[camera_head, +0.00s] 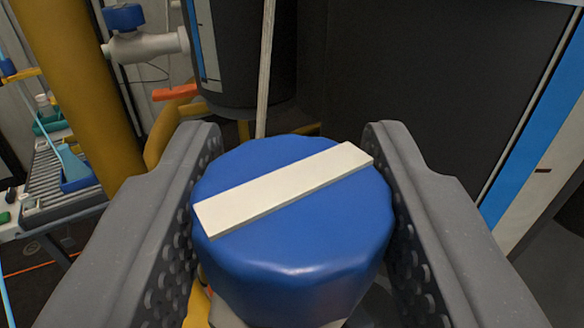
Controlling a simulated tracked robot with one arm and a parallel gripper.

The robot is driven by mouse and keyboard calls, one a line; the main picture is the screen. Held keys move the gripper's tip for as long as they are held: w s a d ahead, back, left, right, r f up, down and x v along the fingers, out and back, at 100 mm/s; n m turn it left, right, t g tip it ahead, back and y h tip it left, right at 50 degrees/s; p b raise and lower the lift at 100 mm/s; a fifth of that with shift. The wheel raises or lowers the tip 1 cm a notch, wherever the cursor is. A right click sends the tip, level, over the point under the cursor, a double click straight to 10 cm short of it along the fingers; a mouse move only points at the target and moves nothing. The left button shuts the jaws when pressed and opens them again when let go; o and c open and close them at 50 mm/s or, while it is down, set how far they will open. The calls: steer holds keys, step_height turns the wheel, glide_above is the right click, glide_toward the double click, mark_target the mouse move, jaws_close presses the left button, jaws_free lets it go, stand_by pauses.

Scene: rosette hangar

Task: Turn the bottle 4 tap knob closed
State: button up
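A blue round tap knob (300,255) fills the middle of the view, with a raised white bar (285,187) across its top. The bar runs slantwise, from lower left to upper right. My gripper (290,165) has its two dark grey fingers around the knob, one on the left and one on the right. The fingers' perforated inner faces lie very close to the knob's sides. I cannot tell whether they press on it. The tap body below the knob is mostly hidden. No bottle number is readable.
Another tap with a blue knob (123,18) on a white pipe is at upper left. A yellow post (75,80) stands at left, beside a roller table (60,185). A dark tank (240,60) and an orange handle (175,92) are behind. A large dark panel (430,90) stands at right.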

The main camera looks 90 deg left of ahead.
steer(key=shift+c, duration=1.2)
steer(key=shift+r+t, duration=0.1)
steer(key=shift+t, duration=0.3)
steer(key=shift+m+t+h, duration=0.7)
steer(key=shift+m+t, duration=1.6)
steer(key=shift+t, duration=0.9)
steer(key=shift+w, duration=0.1)
steer(key=o, duration=1)
steer(key=shift+c, duration=0.2)
steer(key=shift+d, duration=0.1)
